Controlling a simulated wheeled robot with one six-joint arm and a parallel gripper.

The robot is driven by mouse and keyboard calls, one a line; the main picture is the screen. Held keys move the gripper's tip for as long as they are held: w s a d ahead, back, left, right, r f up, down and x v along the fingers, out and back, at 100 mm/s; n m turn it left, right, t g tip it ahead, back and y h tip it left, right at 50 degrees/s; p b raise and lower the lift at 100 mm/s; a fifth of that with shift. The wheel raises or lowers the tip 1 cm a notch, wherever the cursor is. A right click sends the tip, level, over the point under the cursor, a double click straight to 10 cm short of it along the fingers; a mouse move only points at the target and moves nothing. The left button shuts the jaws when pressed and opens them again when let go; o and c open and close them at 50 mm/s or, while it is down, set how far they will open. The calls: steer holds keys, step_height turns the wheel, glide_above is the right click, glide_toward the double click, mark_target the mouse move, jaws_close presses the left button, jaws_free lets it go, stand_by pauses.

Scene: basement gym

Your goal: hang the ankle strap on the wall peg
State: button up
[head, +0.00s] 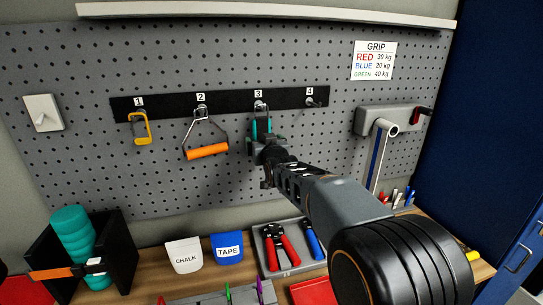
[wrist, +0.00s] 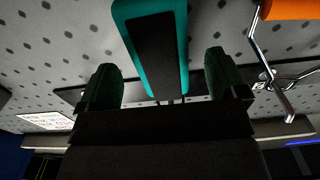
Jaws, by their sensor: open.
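The ankle strap (head: 262,128) is teal and sits just below peg 3 (head: 259,105) on the black rail. It looks to hang there from a metal ring, though my gripper hides its lower part. In the wrist view the strap (wrist: 155,45) shows teal edges and a black middle. My gripper (head: 263,146) is at the strap, with its fingers open. In the wrist view the strap lies between the two green-padded fingers (wrist: 162,78), with a gap visible on each side. Peg 4 (head: 312,103) is bare.
A yellow clip (head: 141,128) hangs on peg 1 and an orange-grip handle (head: 207,151) on peg 2, left of my gripper. A grey bracket (head: 385,121) juts from the pegboard at right. The bench below holds a tray (head: 290,262) with tools and chalk and tape pouches.

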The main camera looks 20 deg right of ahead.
steer(key=s+b, duration=0.4)
steer(key=s, duration=0.8)
steer(key=s+f+g, duration=0.5)
steer(key=f+g, duration=0.2)
steer(key=f, duration=0.6)
steer(key=s+f+g, duration=0.3)
steer(key=s+f, duration=0.2)
steer(key=s, duration=0.3)
steer(key=s+f+g, duration=0.3)
steer(key=s+f, duration=0.2)
steer(key=s, duration=0.3)
steer(key=shift+g, duration=0.4)
steer(key=shift+d+f, duration=0.1)
